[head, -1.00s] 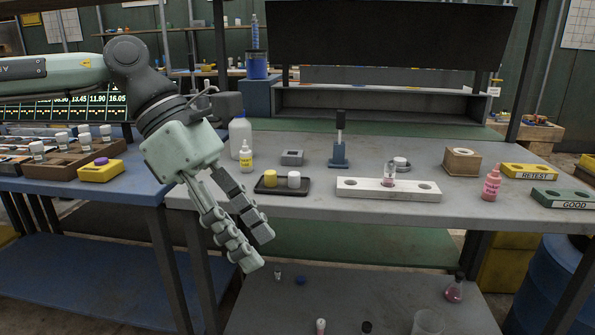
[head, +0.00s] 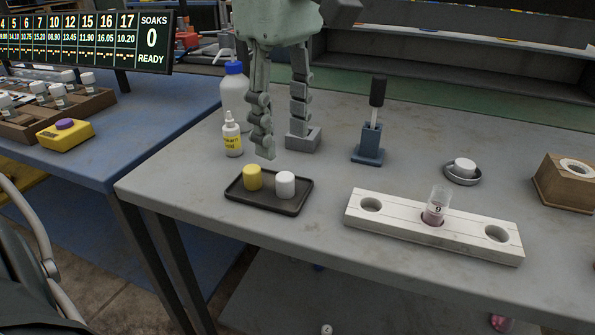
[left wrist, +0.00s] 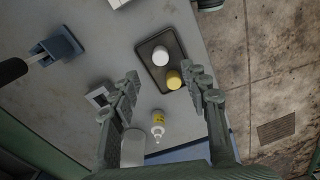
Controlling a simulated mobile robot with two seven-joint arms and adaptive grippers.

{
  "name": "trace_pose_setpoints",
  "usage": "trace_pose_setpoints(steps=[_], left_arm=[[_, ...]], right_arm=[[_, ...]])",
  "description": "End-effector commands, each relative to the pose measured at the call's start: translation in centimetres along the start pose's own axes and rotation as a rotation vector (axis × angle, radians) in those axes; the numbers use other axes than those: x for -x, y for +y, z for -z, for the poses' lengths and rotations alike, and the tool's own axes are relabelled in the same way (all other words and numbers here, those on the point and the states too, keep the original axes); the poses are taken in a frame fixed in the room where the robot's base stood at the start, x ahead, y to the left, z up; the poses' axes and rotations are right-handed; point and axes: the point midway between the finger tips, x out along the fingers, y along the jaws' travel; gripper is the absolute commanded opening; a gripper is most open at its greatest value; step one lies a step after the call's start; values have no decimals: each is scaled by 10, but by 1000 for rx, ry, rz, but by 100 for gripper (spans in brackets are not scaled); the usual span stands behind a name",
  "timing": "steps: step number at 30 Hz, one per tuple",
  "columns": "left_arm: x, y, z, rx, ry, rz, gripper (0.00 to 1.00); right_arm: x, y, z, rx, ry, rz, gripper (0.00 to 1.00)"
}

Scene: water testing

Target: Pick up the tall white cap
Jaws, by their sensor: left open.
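The tall white cap (head: 285,184) stands upright on a small black tray (head: 238,197), just right of a yellow cap (head: 252,177). My left gripper (head: 284,146) is open and empty, pointing down above the table behind the tray. Its fingers are apart and touch neither cap. In the left wrist view the white cap (left wrist: 160,57) and yellow cap (left wrist: 174,80) lie ahead, beyond the open fingers (left wrist: 163,84). Nothing hides the white cap. My right gripper is not in view.
A dropper bottle (head: 232,136) and a blue-capped bottle (head: 234,88) stand left of my gripper. A grey block (head: 303,139) is behind it. A white rack (head: 400,228) with a vial is at right. Another white cap (head: 464,166) sits in a dish.

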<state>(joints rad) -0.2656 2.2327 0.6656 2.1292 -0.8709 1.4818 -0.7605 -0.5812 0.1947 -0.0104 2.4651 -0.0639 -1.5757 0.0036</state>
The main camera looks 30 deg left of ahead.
Motion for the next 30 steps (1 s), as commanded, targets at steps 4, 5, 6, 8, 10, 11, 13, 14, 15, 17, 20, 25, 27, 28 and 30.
trace_pose_setpoints(steps=[4, 5, 6, 8, 10, 11, 13, 14, 15, 17, 20, 25, 27, 28, 30], left_arm=[[-19, -1, 0, 1, -2, 3, 46], [-22, 0, -1, 0, -2, 3, 46], [-28, 0, -1, 0, -3, 3, 46], [-38, 0, -1, 0, -2, 5, 46], [-48, 0, -2, 0, -3, 4, 46], [-53, 0, -2, 1, -3, 3, 46], [-60, 0, -2, 2, -3, 1, 46], [-62, 0, -2, 2, -3, 0, 46], [-64, 0, -2, 3, -3, 0, 46], [-66, 0, -2, 3, -3, 0, 46], [-66, 1, -2, 4, -3, -1, 46], [-66, 1, -2, 4, -3, -1, 35], [-65, 1, -2, 4, -3, -1, 26], [-65, 1, -2, 3, -3, -1, 22], [-65, 1, -2, 3, -3, -1, 14]], right_arm=[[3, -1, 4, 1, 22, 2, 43], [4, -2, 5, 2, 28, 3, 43], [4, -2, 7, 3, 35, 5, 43], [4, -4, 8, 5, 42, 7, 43], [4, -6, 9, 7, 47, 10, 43], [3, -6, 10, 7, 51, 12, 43], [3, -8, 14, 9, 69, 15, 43], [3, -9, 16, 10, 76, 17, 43], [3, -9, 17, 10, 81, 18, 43], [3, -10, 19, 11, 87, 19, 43], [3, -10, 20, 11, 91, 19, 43], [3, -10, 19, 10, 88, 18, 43], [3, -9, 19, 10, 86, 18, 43], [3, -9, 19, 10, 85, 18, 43], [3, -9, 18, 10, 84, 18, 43]])
